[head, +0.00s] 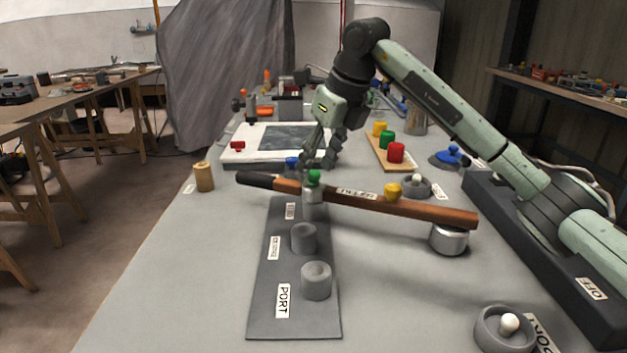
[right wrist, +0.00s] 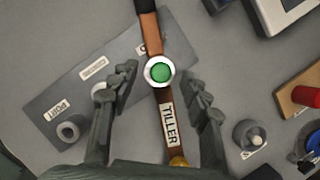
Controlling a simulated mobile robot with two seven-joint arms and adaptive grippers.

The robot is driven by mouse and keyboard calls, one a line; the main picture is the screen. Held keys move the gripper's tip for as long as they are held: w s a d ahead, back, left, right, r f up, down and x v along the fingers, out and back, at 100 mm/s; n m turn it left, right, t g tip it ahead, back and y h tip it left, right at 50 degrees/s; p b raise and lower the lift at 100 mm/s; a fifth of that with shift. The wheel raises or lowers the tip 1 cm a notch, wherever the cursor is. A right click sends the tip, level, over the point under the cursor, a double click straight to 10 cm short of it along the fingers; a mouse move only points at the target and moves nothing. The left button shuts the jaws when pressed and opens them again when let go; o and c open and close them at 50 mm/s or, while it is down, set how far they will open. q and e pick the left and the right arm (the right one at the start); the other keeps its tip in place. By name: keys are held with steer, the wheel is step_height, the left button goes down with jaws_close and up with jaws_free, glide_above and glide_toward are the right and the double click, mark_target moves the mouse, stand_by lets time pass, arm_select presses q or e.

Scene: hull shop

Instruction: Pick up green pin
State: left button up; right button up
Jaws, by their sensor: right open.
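A green pin (head: 314,177) stands upright in a pale metal collar where the wooden tiller (head: 430,210) crosses the far end of the dark plate. From above, the right wrist view shows its round green top (right wrist: 161,72) inside a white ring. A green cylinder (head: 387,139) also stands on a wooden board. My left gripper is not in view.
The dark plate (head: 262,315) bears grey sockets, one labelled PORT. The wooden board (head: 378,155) also holds red and yellow cylinders. A wooden peg (head: 204,177) stands left. The front-left bench is clear.

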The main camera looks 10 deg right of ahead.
steer(key=shift+w+a+f, duration=0.1)
steer(key=shift+w+f, duration=0.15)
steer(key=shift+f, duration=0.3)
jaws_close()
steer(key=shift+r, duration=0.15)
step_height(320, 180, up, 18)
stand_by(0.5)
